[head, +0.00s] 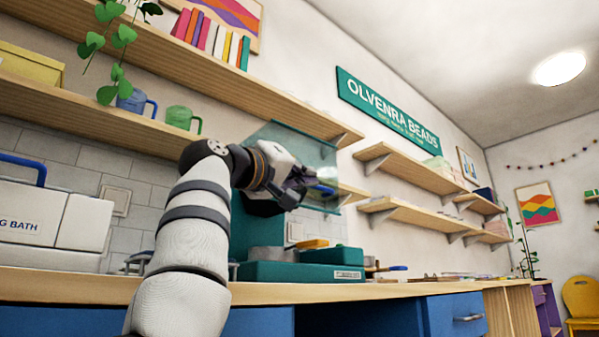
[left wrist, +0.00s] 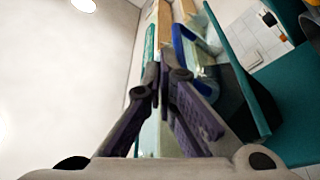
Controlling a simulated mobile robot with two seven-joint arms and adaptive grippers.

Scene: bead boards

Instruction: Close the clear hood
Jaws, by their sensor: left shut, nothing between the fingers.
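The clear hood (head: 312,148) is a see-through, teal-tinted panel. It stands raised above a teal machine (head: 285,272) on the workbench. A blue handle (head: 324,190) shows at the hood's lower front edge; it also shows in the left wrist view (left wrist: 181,48). My left gripper (head: 303,184) is shut and empty, up at the raised hood beside the handle. In the left wrist view its dark fingers (left wrist: 162,85) overlap the handle's near end, so I cannot tell if they touch it. My arm and gripper hide part of the hood and machine. My right gripper is not in view.
A white bath unit (head: 55,222) with a blue handle stands on the bench at left. Wooden shelves (head: 240,97) with mugs and a plant run above and behind my arm. The bench (head: 440,287) continues right with small items.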

